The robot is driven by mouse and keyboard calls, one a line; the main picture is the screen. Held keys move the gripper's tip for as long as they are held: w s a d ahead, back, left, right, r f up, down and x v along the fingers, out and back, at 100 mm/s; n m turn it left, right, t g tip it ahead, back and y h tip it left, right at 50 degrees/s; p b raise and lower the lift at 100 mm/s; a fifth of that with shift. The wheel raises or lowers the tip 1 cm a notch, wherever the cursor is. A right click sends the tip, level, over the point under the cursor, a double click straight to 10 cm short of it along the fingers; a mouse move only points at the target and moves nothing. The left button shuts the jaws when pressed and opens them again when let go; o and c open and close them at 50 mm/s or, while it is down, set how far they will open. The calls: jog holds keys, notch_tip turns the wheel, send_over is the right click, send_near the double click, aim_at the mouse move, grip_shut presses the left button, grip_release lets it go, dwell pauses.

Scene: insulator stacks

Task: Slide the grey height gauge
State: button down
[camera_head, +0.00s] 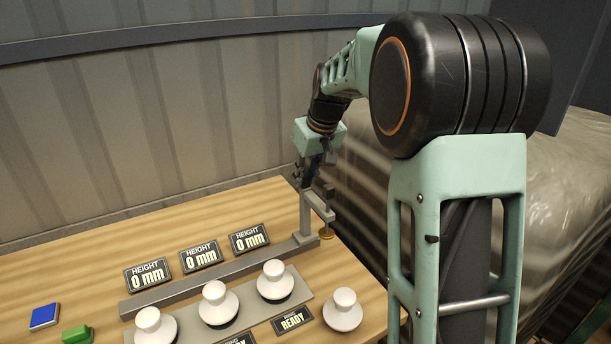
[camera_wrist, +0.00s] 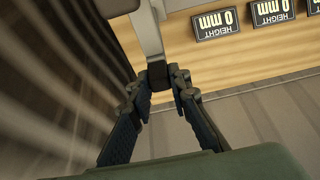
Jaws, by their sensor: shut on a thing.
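The grey height gauge (camera_head: 306,214) stands upright at the right end of a long grey rail (camera_head: 215,278). Its side arm carries a small gold foot (camera_head: 327,236) that hangs beside the post. My gripper (camera_head: 311,178) is at the top of the gauge, pointing down. In the wrist view, my gripper (camera_wrist: 160,84) is shut on a dark block (camera_wrist: 157,72) joined to the grey gauge (camera_wrist: 149,32). In the head view the fingertips are small and partly hidden.
White insulator stacks (camera_head: 271,281) stand on a grey plate (camera_head: 246,322) before the rail; another stack (camera_head: 342,311) stands right of it. Three "HEIGHT 0 mm" signs (camera_head: 200,256) stand behind. A "READY" sign (camera_head: 293,320), blue block (camera_head: 44,317) and green block (camera_head: 77,334) are in front.

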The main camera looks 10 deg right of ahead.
jog(key=s+a+b, duration=0.1)
jog(key=s+a, duration=0.3)
jog(key=a, duration=0.9)
jog(key=shift+s+a+b, duration=0.15)
jog(key=shift+a+b, duration=0.05)
jog(key=shift+b, duration=0.15)
jog(key=c, duration=1.8)
grip_release()
jog(key=v, duration=1.2)
